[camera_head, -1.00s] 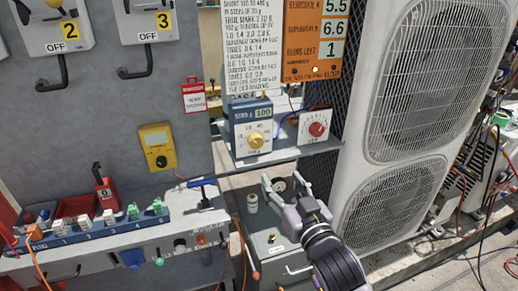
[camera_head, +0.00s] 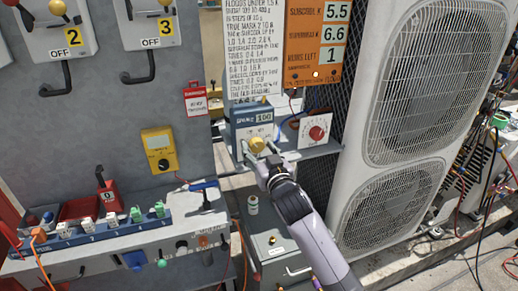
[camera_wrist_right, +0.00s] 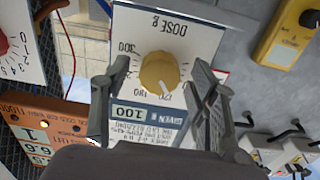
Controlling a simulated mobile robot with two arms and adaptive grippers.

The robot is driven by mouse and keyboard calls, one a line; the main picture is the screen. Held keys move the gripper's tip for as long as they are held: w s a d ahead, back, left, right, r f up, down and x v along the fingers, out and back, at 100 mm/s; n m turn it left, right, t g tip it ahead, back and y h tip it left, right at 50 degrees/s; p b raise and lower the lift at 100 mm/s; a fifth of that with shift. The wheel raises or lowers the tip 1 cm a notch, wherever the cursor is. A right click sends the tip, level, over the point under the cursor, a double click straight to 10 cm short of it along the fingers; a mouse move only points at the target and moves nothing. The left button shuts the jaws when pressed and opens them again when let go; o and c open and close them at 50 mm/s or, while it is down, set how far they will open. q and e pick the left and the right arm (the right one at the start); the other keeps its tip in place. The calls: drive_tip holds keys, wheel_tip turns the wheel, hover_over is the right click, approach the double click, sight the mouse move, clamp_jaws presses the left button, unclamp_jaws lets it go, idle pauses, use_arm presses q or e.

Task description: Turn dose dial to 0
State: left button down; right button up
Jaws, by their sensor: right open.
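The dose dial (camera_head: 257,144) is a yellow knob on a white face, on a blue box (camera_head: 240,116) whose display reads 100. In the right wrist view the dial (camera_wrist_right: 160,72) appears upside down, with "DOSE g" and numbers around it. My right gripper (camera_head: 262,162) is just in front of the dial. In the wrist view its open fingers (camera_wrist_right: 160,80) stand one on each side of the knob, with visible gaps. My left gripper is not in view.
A white box with a red knob (camera_head: 316,132) stands right of the dose box on the same shelf. Above are a text board (camera_head: 254,50) and an orange readout sign (camera_head: 314,40). A yellow meter (camera_head: 159,150) hangs to the left. A large condenser (camera_head: 410,100) fills the right.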

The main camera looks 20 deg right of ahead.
drive_tip(key=shift+w, duration=0.15)
drive_tip(key=c, duration=1.2)
drive_tip(key=shift+o, duration=0.2)
